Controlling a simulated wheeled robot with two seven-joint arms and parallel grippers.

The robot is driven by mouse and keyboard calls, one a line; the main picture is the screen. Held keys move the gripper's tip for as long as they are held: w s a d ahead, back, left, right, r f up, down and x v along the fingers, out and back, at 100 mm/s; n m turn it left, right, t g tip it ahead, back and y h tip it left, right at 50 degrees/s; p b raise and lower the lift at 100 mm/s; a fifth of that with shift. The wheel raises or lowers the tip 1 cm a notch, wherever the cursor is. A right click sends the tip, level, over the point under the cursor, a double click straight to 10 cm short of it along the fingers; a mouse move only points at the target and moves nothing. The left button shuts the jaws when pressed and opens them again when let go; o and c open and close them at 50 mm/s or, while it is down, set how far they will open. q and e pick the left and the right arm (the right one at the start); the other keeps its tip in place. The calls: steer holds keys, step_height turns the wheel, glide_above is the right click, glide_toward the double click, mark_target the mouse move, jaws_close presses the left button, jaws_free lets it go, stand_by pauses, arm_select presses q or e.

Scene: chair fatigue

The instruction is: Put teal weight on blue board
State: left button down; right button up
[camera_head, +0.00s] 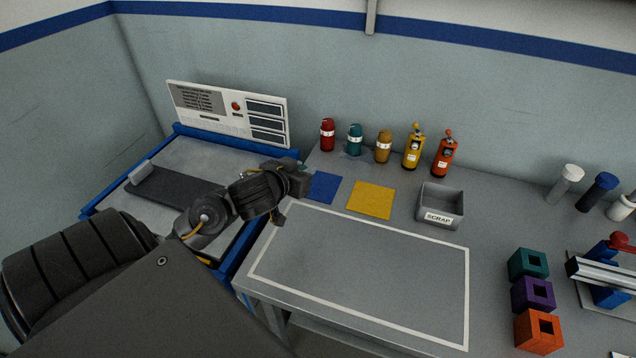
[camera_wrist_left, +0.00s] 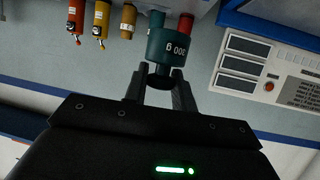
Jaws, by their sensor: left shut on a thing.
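The teal weight (camera_wrist_left: 166,49) is between the fingers of my left gripper (camera_wrist_left: 160,88) in the left wrist view, with a white gram marking on its side. In the head view my left gripper (camera_head: 296,180) is shut at the left edge of the blue board (camera_head: 324,187), a flat square on the table. The arm and gripper hide most of the held weight there. I cannot tell its height above the table. My right gripper is not in view.
Red (camera_head: 328,134), teal (camera_head: 355,139) and ochre (camera_head: 384,146) containers stand along the wall beside yellow and orange bottles. A yellow board (camera_head: 370,200) and a scrap bin (camera_head: 440,203) lie to the right. The white-outlined area (camera_head: 365,275) is clear.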

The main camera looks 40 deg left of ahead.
arm_select(q)
steer(key=w+a+f+b, duration=0.1)
steer(key=w+f, duration=0.2)
steer(key=w, duration=0.1)
steer(key=w+a+f+b, duration=0.1)
steer(key=w+a+f, duration=0.1)
steer(key=w+f, duration=0.1)
steer(key=w+a+f+b, duration=0.1)
steer(key=w+a+f, duration=0.1)
steer(key=w, duration=0.3)
steer(key=shift+a+f, duration=0.1)
steer(key=shift+f, duration=0.4)
steer(key=shift+w+a+f+b, duration=0.1)
steer(key=shift+w+f+b, duration=0.2)
steer(key=shift+w+f, duration=0.1)
step_height(320, 180, down, 3)
steer(key=shift+f, duration=0.1)
steer(key=c, duration=1.1)
jaws_free()
steer(key=shift+f, duration=0.1)
steer(key=shift+c, duration=0.2)
